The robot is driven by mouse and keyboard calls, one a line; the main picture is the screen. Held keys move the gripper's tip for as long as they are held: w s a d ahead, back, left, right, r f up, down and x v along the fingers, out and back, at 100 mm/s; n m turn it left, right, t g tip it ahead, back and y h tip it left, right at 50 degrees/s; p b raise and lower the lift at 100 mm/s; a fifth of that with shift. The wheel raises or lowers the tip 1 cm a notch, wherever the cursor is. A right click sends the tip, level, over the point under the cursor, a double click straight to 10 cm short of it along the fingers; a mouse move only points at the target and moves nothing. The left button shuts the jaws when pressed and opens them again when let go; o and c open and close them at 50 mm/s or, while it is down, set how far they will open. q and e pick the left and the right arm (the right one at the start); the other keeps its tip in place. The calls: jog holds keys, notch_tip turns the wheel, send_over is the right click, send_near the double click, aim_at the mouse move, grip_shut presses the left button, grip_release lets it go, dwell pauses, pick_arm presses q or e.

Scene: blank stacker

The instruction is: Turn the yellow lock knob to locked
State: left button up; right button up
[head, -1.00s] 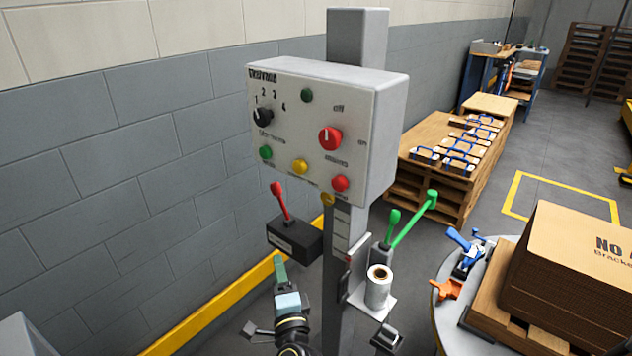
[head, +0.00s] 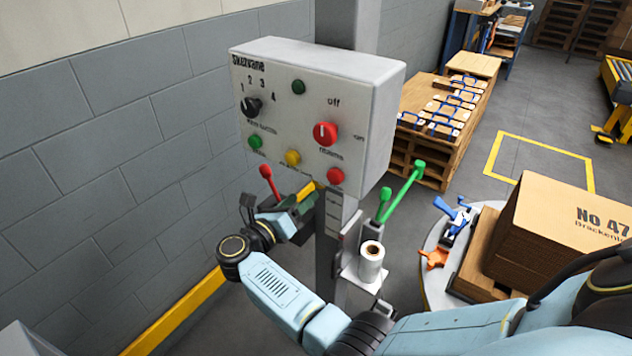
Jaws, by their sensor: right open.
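The grey control box (head: 370,110) is mounted on a grey post, its white face turned toward me. A round yellow button (head: 292,157) sits low on the panel face. My right gripper (head: 287,207) is open, below the panel and left of the post, beside the red-handled lever. I see no object between its fingers. The fingers partly cover the area around the knob, and I cannot tell whether they touch anything. My left gripper is out of view.
A red lever (head: 269,184) stands close to my right gripper. Green levers (head: 402,195) and a white roll (head: 371,262) on a holder are right of the post. A black dial (head: 251,107) and red knob (head: 326,133) are on the panel. A block wall stands left.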

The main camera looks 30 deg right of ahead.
aim_at(316, 184)
jog(key=x, duration=0.7)
jog(key=shift+w+d, duration=0.1)
jog(key=shift+d, duration=0.05)
jog(key=c, duration=1)
